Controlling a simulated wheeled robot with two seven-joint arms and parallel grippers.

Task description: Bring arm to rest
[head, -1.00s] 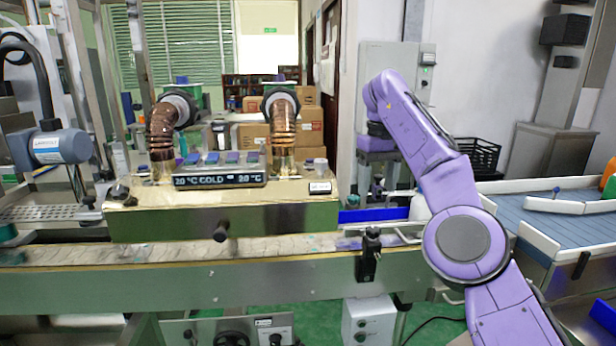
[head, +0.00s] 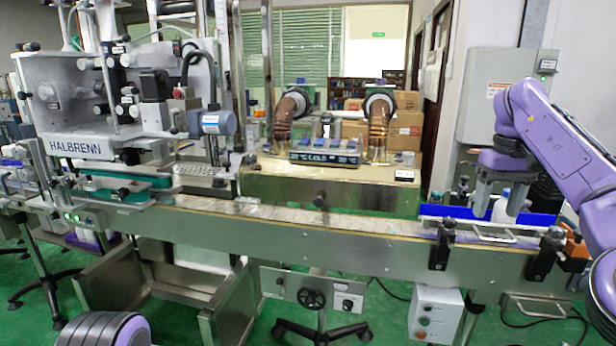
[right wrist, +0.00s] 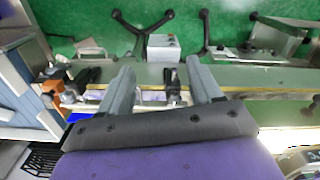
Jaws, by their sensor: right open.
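My right gripper (head: 499,208) hangs fingers down over the right part of the conveyor (head: 330,225) in the head view. Its two grey fingers stand apart. In the right wrist view the open fingers (right wrist: 160,62) have nothing held between them; the conveyor edge and a dark bracket (right wrist: 171,82) show behind the gap. A pale object (head: 502,206) shows by the fingers in the head view; I cannot tell whether it touches them. My left gripper is out of view.
A labelling machine marked HALBRENN (head: 80,146) stands at the left. A machine with two copper ducts and a display (head: 325,157) stands behind the conveyor.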

